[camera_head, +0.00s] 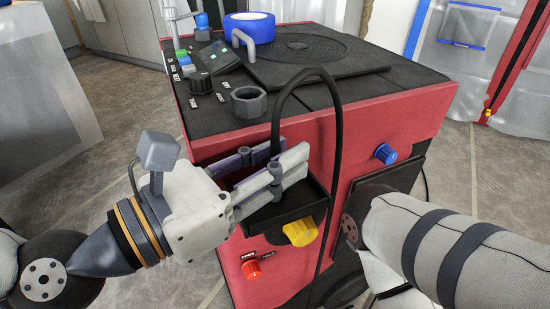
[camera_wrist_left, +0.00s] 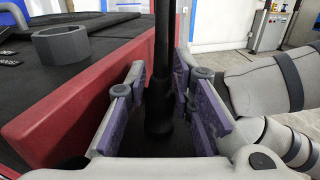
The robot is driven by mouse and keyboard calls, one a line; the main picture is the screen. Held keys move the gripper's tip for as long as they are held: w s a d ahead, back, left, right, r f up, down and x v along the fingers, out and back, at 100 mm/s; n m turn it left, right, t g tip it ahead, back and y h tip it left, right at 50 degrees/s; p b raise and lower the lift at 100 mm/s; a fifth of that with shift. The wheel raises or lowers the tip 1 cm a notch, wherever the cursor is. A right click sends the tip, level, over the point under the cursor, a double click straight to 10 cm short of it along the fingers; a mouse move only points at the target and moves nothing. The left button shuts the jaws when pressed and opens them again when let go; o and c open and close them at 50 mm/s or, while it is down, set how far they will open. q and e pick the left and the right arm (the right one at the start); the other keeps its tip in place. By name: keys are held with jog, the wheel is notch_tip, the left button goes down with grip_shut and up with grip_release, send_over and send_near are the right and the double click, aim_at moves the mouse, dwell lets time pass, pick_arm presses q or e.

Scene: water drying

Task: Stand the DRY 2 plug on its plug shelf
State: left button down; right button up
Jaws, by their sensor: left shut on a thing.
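A black plug (camera_wrist_left: 158,118) on a black cable stands roughly upright between the purple-padded fingers of my left gripper (camera_head: 280,166) in the left wrist view. The gripper is shut on it. In the head view the fingers hide the plug, and its cable (camera_head: 331,110) arches up and over to the right. The fingers are just over a black plug shelf (camera_head: 292,212) on the red machine's front. The plug's lower end is close to the dark shelf floor; I cannot tell whether it touches. I cannot read a DRY 2 label. My right gripper is out of view.
The red machine (camera_head: 400,122) has a dark top with a hexagonal ring (camera_head: 250,108), blue tape roll (camera_head: 262,30) and round plate (camera_head: 298,47). Yellow (camera_head: 300,232), red (camera_head: 251,270) and blue (camera_head: 386,154) knobs project from its front. My right arm (camera_head: 430,245) is close on the right.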

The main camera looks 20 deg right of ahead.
pick_arm(q)
jog(key=c, duration=1.7)
grip_release()
jog(key=shift+f, duration=0.15)
jog(key=shift+o, duration=0.2)
jog(key=shift+a+r, duration=0.2)
jog(key=shift+a, duration=0.1)
jog(key=p+v, duration=0.1)
jog(key=v, duration=1)
jog(key=shift+s+a, duration=0.2)
